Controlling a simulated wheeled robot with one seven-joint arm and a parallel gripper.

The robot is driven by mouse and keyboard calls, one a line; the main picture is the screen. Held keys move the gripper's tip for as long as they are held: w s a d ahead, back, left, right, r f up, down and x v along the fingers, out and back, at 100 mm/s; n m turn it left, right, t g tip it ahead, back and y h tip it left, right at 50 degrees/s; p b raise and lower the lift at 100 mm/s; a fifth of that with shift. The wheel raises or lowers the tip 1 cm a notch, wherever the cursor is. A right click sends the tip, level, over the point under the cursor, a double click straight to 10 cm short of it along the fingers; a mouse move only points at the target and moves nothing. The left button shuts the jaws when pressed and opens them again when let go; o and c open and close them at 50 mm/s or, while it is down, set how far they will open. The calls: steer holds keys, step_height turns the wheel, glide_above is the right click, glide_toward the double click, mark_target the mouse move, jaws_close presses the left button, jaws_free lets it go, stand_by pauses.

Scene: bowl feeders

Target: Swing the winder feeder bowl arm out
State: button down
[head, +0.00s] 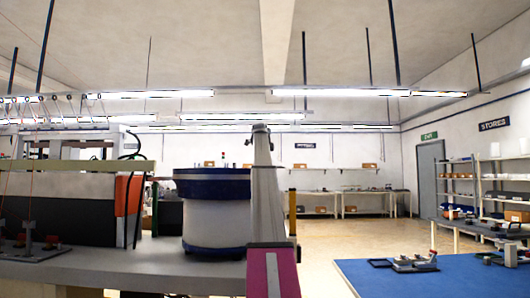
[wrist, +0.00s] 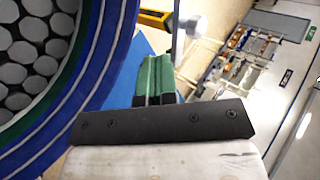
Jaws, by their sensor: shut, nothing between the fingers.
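The feeder bowl (head: 212,190) stands on the bench in the head view, with a dark blue rim and a white drum below. In the wrist view the bowl's blue wall (wrist: 100,80) fills the left side, with grey round parts inside. My gripper (wrist: 154,62) shows in the wrist view as two green-padded fingers, shut together and empty, to the right of the bowl's rim. A yellow and black piece (wrist: 152,19) lies just beyond the fingertips, beside a thin grey rod. I cannot tell whether it is the bowl arm, or whether the fingers touch it.
A winding machine (head: 70,200) with a red-orange panel stands left of the bowl on the grey bench (head: 140,272). A blue-topped table (head: 400,280) with small fixtures is at the right. Open floor (head: 330,240) lies between, and shelves (head: 505,190) line the right wall.

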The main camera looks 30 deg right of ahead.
steer(key=shift+w+d+f, duration=0.3)
steer(key=shift+w+d, duration=0.6)
steer(key=shift+d, duration=0.05)
steer(key=shift+w+d+f, duration=0.25)
steer(key=shift+w+d, duration=0.6)
steer(key=shift+d, duration=0.1)
